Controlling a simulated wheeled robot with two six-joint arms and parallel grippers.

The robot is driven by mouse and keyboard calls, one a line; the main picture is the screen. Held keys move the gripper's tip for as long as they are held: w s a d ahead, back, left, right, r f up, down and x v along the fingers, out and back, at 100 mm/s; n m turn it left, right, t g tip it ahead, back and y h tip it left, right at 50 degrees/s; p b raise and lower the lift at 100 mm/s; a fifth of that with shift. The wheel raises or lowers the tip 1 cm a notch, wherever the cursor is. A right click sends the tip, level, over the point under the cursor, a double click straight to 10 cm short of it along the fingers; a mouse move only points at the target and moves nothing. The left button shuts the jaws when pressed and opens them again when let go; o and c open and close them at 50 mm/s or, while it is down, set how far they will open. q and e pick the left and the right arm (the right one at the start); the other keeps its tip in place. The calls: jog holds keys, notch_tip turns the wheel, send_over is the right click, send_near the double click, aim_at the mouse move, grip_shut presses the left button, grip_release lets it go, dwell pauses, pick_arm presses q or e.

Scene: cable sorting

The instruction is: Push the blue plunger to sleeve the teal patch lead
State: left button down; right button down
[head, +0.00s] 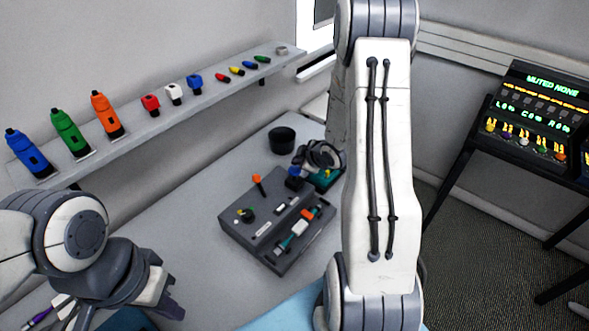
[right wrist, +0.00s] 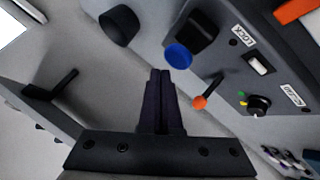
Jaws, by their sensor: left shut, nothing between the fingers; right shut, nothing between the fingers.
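The grey fixture box (head: 240,232) stands on the table in the head view. The blue plunger (head: 294,171) is at its back edge; its round blue cap shows in the right wrist view (right wrist: 178,56). The teal patch lead (head: 286,243) lies in the slot on the box's right side, near an orange block (head: 308,213). My right gripper (right wrist: 160,72) is shut and empty, its fingertips just left of the blue cap in the wrist view; contact cannot be told. In the head view my right arm partly hides that area. My left gripper (head: 168,297) is shut and empty at lower left.
The box also bears an orange-tipped lever (head: 257,180), close to my right fingers in the wrist view, and a black knob (head: 245,214). A black cup (head: 282,139) stands behind it.

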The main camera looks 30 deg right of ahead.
aim_at(296, 169)
jog(key=shift+f, duration=0.15)
dwell(0.5)
jog(key=shift+f+b, duration=0.25)
jog(key=shift+b, duration=0.2)
jog(key=shift+f+b, duration=1.3)
jog(key=shift+f, duration=0.1)
dwell(0.9)
jog(key=shift+r, duration=0.1)
jog(key=shift+r+p, duration=1.45)
jog(key=shift+r, duration=0.3)
notch_tip(296, 169, up, 6)
jog(key=p, duration=0.5)
